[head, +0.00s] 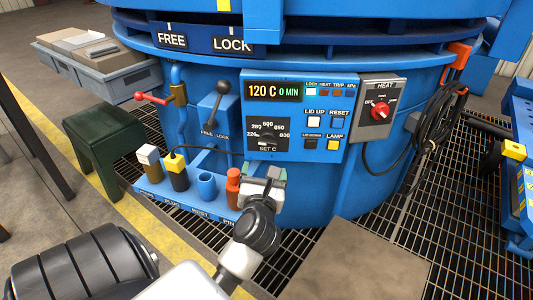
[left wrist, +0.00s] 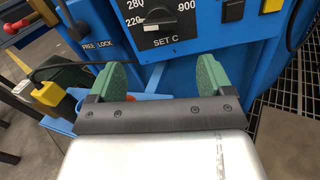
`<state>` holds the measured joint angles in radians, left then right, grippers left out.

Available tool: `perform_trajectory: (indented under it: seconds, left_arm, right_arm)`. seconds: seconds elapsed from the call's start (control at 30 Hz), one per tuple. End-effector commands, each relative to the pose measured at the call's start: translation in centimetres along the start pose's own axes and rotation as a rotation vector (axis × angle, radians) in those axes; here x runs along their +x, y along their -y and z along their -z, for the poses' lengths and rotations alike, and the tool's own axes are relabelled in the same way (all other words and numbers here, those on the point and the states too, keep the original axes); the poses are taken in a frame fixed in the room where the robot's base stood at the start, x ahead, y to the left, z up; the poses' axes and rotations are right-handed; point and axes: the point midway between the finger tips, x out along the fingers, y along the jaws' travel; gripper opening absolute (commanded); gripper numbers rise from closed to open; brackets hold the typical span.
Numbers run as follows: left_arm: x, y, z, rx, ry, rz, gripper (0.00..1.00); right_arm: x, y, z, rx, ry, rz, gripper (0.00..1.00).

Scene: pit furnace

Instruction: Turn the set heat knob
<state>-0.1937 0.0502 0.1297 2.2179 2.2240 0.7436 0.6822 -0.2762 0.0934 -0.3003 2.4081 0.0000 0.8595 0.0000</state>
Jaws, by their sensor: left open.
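The set heat knob (head: 268,138) is a black dial marked "SET C" on the blue control panel, ringed by temperature numbers. It also shows at the top of the left wrist view (left wrist: 159,16), partly cut off by the frame's edge. My left gripper (head: 263,175) is open and empty, just below the knob and apart from it. In the left wrist view its two green fingers (left wrist: 160,78) stand apart, pointing towards the panel below the "SET C" label. The panel's display (head: 274,90) reads 120 C and 0 MIN. My right gripper is not in view.
A separate red HEAT switch (head: 380,110) sits on a grey plate at the right. A black-knobbed lever (head: 222,88) and a red-handled valve (head: 152,98) are left of the panel. A blue rack (head: 200,205) with several posts stands below. A cable (head: 432,125) hangs at the right.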

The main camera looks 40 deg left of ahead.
Motion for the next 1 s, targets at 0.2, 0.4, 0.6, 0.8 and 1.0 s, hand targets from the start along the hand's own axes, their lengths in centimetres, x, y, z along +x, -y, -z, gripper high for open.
perform_trajectory:
  seconds: [0.2,0.4,0.6,0.8,1.0]
  left_arm:
    - [3.4,0.0,0.0,0.001,0.006,-0.002,0.81]
    - [7.2,0.1,0.1,0.003,0.005,-0.001,0.81]
    - [9.7,0.0,0.1,0.002,0.002,0.000,0.81]
    - [10.5,0.0,-0.1,0.003,0.001,0.000,0.81]
    - [10.4,0.0,-0.1,0.003,0.001,0.000,0.81]
  right_arm:
    - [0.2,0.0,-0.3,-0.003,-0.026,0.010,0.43]
    - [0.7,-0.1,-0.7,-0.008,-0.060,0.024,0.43]
    - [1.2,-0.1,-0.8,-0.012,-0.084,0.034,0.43]
    - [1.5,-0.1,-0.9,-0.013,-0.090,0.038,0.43]
    - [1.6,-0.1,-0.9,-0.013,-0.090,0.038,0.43]
